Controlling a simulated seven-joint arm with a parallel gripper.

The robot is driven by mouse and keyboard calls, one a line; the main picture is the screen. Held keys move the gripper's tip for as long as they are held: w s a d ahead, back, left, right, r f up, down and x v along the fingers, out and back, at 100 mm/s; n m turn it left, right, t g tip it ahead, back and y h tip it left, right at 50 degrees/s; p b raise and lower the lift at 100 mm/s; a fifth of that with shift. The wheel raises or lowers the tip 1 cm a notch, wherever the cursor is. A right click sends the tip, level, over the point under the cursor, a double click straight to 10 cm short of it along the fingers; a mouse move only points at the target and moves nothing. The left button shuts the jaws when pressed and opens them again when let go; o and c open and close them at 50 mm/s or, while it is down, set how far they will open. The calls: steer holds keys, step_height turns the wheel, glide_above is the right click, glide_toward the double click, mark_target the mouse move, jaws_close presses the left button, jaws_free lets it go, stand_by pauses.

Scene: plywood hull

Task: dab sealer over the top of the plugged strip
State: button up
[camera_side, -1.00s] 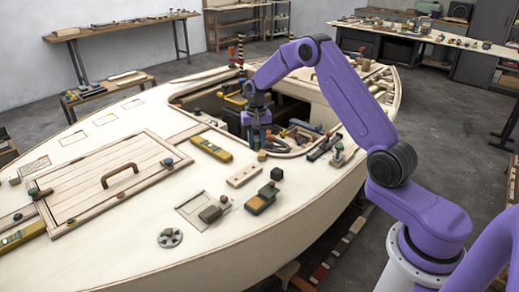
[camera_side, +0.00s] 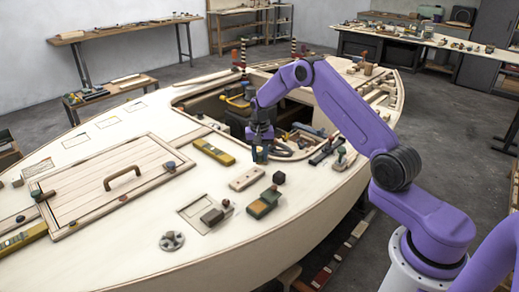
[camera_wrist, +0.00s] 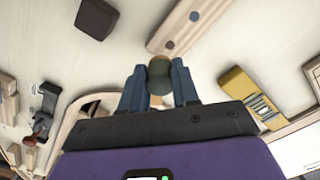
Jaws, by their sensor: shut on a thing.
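The plugged strip (camera_side: 247,179) is a short pale wooden bar lying on the deck, with dark round plugs along its top. In the wrist view the strip (camera_wrist: 182,28) lies just beyond my fingertips. My gripper (camera_side: 260,154) is low at the near edge of the cockpit opening, just behind the strip. Its blue fingers (camera_wrist: 159,85) are shut on a small olive-green, rounded piece (camera_wrist: 159,76), perhaps the sealer dabber. The piece's lower end is mostly hidden, and I see no contact with the strip.
A dark block (camera_side: 278,177) sits right of the strip, and a green-and-orange box (camera_side: 264,203) in front. A yellow tool (camera_side: 213,150) lies to the left. Clamps and tools line the cockpit rim.

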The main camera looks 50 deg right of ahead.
steer(key=shift+f, duration=0.85)
steer(key=shift+a+f, duration=0.5)
steer(key=shift+a, duration=5.85)
steer(key=shift+d, duration=6.45)
steer(key=shift+a+r, duration=0.1)
steer(key=shift+r, duration=3.95)
